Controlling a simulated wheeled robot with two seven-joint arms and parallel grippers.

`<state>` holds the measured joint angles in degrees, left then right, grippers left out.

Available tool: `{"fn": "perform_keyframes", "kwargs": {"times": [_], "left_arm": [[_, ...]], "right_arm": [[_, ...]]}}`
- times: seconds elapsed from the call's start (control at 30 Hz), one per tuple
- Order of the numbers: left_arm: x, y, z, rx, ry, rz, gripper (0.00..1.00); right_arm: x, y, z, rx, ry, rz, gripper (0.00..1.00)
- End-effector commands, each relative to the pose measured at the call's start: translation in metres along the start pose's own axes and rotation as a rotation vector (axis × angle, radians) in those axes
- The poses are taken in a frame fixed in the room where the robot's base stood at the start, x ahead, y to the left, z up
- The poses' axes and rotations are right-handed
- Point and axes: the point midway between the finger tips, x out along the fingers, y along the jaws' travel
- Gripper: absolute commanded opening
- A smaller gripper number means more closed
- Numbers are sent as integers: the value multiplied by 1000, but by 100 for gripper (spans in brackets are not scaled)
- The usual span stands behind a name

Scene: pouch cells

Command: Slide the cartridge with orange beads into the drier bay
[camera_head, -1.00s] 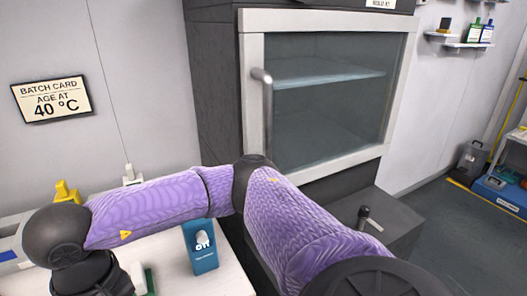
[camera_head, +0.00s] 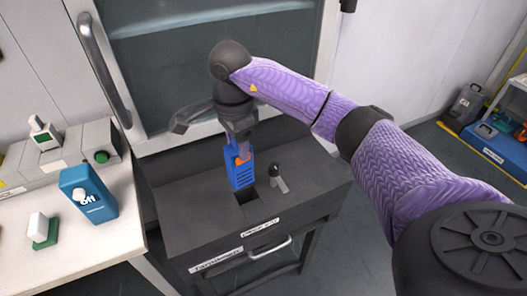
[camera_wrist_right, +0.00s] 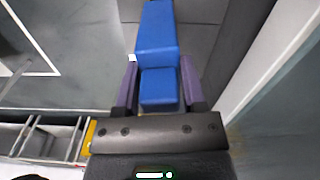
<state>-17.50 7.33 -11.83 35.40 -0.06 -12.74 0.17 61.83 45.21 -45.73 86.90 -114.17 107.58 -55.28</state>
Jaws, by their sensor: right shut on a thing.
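The cartridge (camera_head: 240,172) is a blue upright block with an orange patch near its top. My right gripper (camera_head: 241,150) is shut on its upper end and holds it from above. The cartridge's lower end is at the dark square opening, the drier bay (camera_head: 248,205), in the top of the grey cabinet; I cannot tell whether it has entered. In the right wrist view the blue cartridge (camera_wrist_right: 158,55) lies between the two purple-grey fingers (camera_wrist_right: 158,88). My left gripper is not in view.
A short black-and-grey lever (camera_head: 279,179) stands right of the bay. The grey cabinet (camera_head: 190,222) has a drawer handle (camera_head: 270,247) on its front. A glass-doored oven (camera_head: 165,60) stands behind.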

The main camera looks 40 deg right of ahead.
Motion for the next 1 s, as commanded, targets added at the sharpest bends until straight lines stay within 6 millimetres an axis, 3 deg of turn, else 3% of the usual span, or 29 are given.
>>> {"fn": "perform_keyframes", "kwargs": {"times": [0.07,0.13,0.3,0.6,1.0], "left_arm": [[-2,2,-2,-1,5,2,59],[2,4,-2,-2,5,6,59],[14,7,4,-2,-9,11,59],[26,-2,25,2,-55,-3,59],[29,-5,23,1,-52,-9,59]], "right_arm": [[2,-1,-7,96,0,1,0],[16,-1,-10,139,0,4,0],[58,-1,-10,145,0,3,0],[105,-1,-10,142,0,1,0],[109,-2,-10,140,0,-1,0]]}}
